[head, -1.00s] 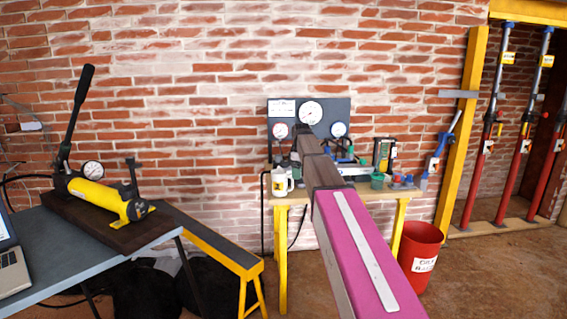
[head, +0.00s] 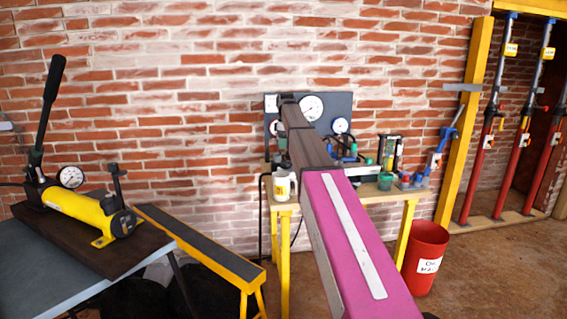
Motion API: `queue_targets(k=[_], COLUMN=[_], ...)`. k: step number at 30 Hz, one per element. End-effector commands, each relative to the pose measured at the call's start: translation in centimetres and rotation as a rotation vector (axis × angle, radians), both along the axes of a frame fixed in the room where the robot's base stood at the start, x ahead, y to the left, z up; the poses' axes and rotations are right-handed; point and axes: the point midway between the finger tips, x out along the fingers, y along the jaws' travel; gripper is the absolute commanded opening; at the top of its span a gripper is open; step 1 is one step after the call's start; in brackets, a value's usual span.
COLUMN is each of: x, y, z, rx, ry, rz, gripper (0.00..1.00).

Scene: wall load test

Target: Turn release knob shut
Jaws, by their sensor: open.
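A yellow hand pump (head: 78,207) lies on a dark board on the grey table at the left, with a long black lever and a round gauge (head: 70,176). A black T-shaped knob (head: 116,178) stands upright near its right end, and a dark round fitting (head: 123,222) is on that end. I cannot tell which of these is the release knob or how far it is turned. My pink and brown arm reaches forward toward the gauge panel, right of the pump and well apart from it. My gripper's fingers are hidden beyond the arm.
A dark gauge panel (head: 341,103) hangs on the brick wall above a yellow-legged bench (head: 404,194) holding a mug (head: 283,186) and small items. A yellow trestle (head: 200,245) stands beside the table. A red bucket (head: 425,257) and red props (head: 483,150) are at the right.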

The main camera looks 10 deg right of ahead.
Motion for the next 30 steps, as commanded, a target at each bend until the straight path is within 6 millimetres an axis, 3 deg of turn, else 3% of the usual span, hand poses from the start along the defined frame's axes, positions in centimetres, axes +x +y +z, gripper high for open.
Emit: queue_targets(k=[9,15,21,30], x=[-0.1,-0.1,0.0,0.0], y=[0.0,0.0,0.0,0.0], z=[-5.6,-8.4,-9.6,-9.7], rx=[0.000,-0.001,0.000,0.000], ry=[0.002,0.001,0.000,0.000], rz=[-0.001,-0.001,-0.001,-0.001], gripper=[0.74,0.74,0.74,0.71])
